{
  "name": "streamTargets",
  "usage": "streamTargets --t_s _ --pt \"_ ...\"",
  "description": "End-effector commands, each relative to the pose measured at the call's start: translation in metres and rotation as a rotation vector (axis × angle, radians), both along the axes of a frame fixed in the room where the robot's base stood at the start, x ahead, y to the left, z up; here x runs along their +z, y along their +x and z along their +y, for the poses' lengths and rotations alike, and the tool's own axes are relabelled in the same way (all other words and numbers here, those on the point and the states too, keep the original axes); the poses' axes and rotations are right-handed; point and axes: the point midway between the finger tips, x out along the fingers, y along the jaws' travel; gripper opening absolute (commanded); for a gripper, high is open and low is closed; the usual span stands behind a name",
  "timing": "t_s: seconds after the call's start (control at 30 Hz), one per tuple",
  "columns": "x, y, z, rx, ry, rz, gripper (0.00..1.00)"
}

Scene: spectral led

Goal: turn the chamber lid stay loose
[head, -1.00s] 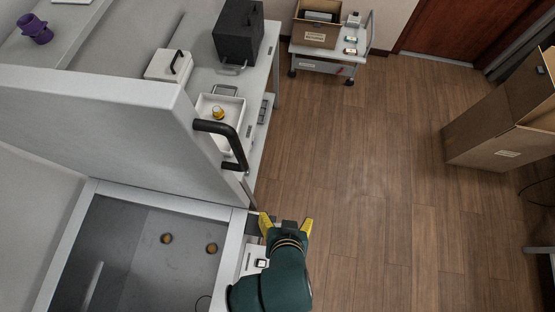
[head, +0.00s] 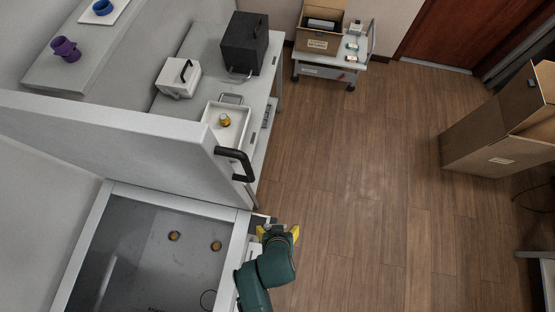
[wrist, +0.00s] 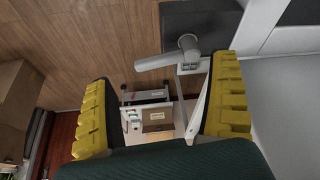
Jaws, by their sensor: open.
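The chamber (head: 230,222) stands at the lower left in the head view, with its white lid (head: 130,140) raised and a black handle (head: 236,163) on the lid's edge. My gripper (head: 278,231) is open and empty beside the chamber's right rim, below the lid's handle. In the wrist view, a grey lever with a rounded knob (wrist: 187,43), which appears to be the lid stay, lies ahead of my open gripper (wrist: 160,108). The lever is closer to the right finger and not between the pads. Whether it is tight or loose cannot be told.
A bench behind the lid holds a black box (head: 244,43), a white lidded box (head: 178,77) and a white tray (head: 211,112). A small cart (head: 318,71) stands at the back, and a cardboard box (head: 490,140) at right. The floor between is clear.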

Motion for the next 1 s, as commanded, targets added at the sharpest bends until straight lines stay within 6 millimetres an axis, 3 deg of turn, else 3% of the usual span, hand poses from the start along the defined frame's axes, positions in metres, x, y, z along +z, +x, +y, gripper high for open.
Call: streamTargets --t_s 0.2,0.47,0.57,0.77,1.0 --pt "-0.026 0.011 0.000 0.000 0.000 0.000 0.91" --pt "-0.028 0.012 0.000 0.000 0.000 0.000 0.91" --pt "-0.028 0.011 0.000 0.000 0.000 0.000 0.77" --pt "-0.028 0.011 -0.001 -0.001 -0.002 0.001 0.39" --pt "-0.028 0.011 -0.002 0.008 -0.005 0.004 0.35"
